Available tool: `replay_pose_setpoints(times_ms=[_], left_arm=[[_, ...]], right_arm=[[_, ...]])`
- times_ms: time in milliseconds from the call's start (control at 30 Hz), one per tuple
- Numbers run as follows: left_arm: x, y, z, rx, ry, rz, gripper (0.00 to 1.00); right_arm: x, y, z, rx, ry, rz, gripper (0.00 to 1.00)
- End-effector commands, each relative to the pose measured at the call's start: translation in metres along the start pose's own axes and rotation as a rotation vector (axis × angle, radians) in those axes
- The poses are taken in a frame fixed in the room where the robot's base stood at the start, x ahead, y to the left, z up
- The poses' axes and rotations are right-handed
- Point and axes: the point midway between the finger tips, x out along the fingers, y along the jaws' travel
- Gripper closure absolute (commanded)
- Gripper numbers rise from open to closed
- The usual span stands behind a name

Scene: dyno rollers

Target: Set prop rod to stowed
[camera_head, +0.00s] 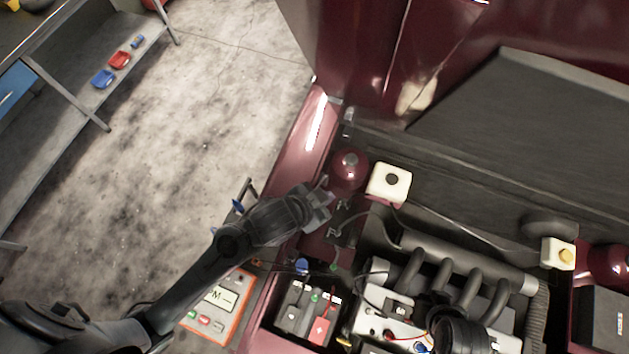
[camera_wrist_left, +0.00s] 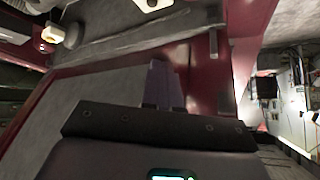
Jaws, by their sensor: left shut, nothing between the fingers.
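My left gripper (camera_head: 322,202) is over the left edge of the engine bay, close to the dark red strut dome (camera_head: 349,166). Its fingers are together and empty; they also show in the wrist view (camera_wrist_left: 163,86), pointing towards a grey and dark red area. I cannot clearly make out the prop rod. The raised dark red hood (camera_head: 455,45) fills the upper right of the head view. My right gripper is in neither view.
A white reservoir (camera_head: 389,184), battery (camera_head: 310,312) and engine pipes (camera_head: 440,275) crowd the bay. A control box (camera_head: 218,303) stands below my left arm. A shelf (camera_head: 85,112) with red and blue trays is at upper left. Bare floor (camera_head: 225,100) lies between.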

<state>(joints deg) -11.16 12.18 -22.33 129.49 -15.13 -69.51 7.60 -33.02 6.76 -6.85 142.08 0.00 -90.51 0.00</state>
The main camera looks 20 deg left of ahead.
Motion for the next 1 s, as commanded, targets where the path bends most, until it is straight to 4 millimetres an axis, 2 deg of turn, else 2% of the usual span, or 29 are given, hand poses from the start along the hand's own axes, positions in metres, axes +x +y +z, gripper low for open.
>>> replay_pose_setpoints(times_ms=[33,200,300,400,533,633,733,867,1000], left_arm=[[0.014,0.009,-0.014,0.058,0.053,0.019,1.0],[0.051,0.056,-0.064,0.291,0.244,0.136,1.0],[0.072,0.089,-0.079,0.453,0.331,0.236,1.0],[0.092,0.113,-0.078,0.608,0.376,0.346,1.0],[0.118,0.124,-0.059,0.781,0.363,0.491,1.0],[0.137,0.112,-0.035,0.883,0.297,0.596,1.0],[0.152,0.082,-0.008,0.945,0.191,0.686,1.0],[0.159,0.021,0.019,0.956,0.017,0.771,1.0],[0.148,-0.051,0.036,0.884,-0.165,0.816,1.0]], right_arm=[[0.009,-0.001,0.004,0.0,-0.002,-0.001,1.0],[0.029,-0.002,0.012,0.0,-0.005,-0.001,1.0],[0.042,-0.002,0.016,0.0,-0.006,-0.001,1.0],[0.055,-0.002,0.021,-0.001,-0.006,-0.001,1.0],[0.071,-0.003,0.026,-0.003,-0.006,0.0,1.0],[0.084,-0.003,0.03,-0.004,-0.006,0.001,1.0],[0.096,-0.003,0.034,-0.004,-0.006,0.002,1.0],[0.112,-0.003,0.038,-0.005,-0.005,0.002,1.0],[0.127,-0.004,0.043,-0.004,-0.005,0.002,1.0]])
